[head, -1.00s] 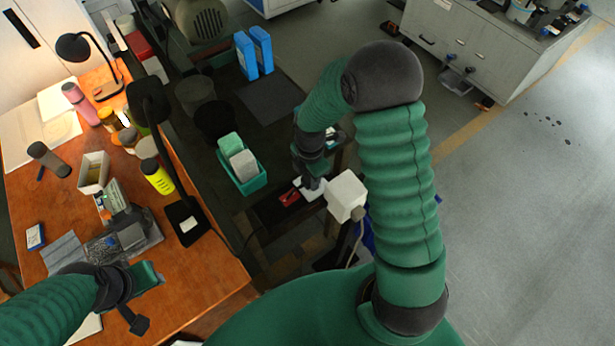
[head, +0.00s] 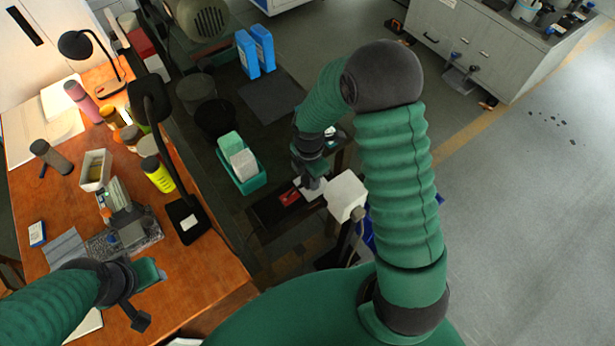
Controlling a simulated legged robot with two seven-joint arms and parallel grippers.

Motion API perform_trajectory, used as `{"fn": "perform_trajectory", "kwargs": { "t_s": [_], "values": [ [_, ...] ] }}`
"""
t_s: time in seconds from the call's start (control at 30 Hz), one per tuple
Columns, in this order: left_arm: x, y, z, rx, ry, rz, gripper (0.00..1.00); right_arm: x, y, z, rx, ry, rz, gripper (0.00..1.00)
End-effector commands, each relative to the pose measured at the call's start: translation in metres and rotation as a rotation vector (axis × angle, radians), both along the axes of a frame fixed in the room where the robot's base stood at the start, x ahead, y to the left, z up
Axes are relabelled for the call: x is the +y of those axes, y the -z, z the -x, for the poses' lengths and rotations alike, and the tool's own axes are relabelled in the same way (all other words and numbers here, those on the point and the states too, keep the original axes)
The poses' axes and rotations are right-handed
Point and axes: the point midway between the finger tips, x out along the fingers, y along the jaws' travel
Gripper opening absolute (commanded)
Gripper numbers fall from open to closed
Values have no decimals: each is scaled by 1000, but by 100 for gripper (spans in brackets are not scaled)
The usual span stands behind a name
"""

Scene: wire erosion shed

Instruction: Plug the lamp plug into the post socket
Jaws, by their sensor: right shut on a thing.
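A white box (head: 346,194), which looks like the post socket, stands right of my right gripper, with a grey fitting below it. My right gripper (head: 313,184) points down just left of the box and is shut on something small. The held piece, probably the lamp plug, is largely hidden by the gripper, and I cannot tell whether it touches the box. Two dark desk lamps stand on the orange table: one at the back (head: 77,44), one nearer with a square base (head: 187,227). My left gripper (head: 152,296) is open and empty over the table's front part.
The orange table (head: 205,268) holds bottles, a small open box (head: 95,170) and a grey device. A teal bin (head: 252,183) with blocks and blue binders (head: 247,54) lie beyond my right gripper. A red item (head: 289,197) lies beside it.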

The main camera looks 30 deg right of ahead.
Motion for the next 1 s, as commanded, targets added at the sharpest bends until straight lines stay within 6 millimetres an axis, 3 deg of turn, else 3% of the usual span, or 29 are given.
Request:
{"fn": "perform_trajectory", "kwargs": {
  "t_s": [0.63,1.0],
  "values": [
    [0,-10,0,0,-1,0,36,-20,0,1,0,1,-18,0],
    [0,-10,0,0,0,0,36,-20,0,1,-1,-1,-17,0]
  ]
}}
